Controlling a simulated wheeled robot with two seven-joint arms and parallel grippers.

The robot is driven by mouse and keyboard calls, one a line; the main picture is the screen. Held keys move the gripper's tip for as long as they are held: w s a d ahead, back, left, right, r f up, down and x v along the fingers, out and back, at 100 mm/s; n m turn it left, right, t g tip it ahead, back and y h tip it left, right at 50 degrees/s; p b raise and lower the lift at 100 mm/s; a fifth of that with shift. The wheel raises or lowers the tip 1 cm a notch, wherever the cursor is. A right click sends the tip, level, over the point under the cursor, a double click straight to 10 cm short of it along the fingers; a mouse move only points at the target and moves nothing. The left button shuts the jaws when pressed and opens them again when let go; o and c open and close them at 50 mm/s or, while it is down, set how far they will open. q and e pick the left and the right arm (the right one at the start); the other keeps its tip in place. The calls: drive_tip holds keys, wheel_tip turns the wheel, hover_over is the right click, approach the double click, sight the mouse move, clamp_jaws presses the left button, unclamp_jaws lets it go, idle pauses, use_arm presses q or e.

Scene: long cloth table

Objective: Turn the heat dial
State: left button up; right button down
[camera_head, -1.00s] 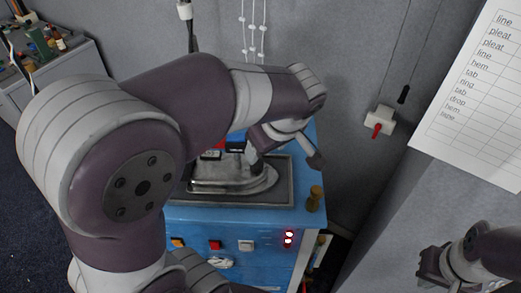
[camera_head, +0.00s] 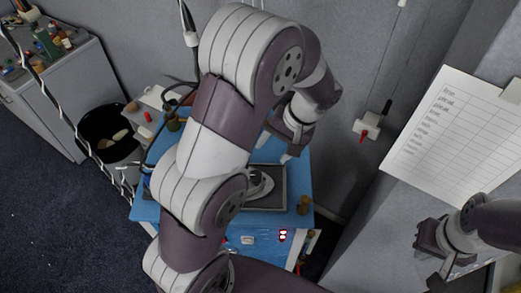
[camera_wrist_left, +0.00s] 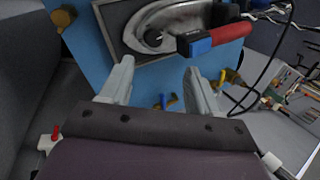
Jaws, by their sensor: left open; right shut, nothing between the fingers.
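The iron (camera_head: 262,184) rests on a grey-framed plate (camera_head: 281,200) on the blue cabinet top; my left arm hides much of it in the head view. In the left wrist view the iron (camera_wrist_left: 178,17) shows at the top, with a dark round spot (camera_wrist_left: 153,38) on it that I cannot surely identify as the heat dial. My right gripper (camera_head: 434,252) is shut and empty at the lower right.
A brass-coloured knob (camera_head: 304,204) stands at the cabinet's right corner. Red lights (camera_head: 283,235) glow on its front. A wall switch (camera_head: 367,126) and a paper list (camera_head: 455,138) are at right. A black bin (camera_head: 108,132) stands at left.

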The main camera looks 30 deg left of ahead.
use_arm(q)
drive_tip(key=w+f+m, duration=0.1)
drive_tip(key=m, duration=0.8)
drive_tip(key=m+b, duration=0.5)
hover_over(259, 175)
drive_tip(key=w+d, duration=0.1)
drive_tip(key=d, duration=0.1)
wheel_tip(259, 175, down, 6)
drive_tip(key=p+x, duration=0.1)
drive_tip(key=x, duration=0.4)
drive_tip(key=shift+a+f, duration=0.1)
drive_tip(key=shift+f, duration=0.4)
drive_tip(key=c, duration=1)
use_arm(e)
wheel_tip(259, 175, down, 3)
drive_tip(key=shift+s+r, duration=0.15)
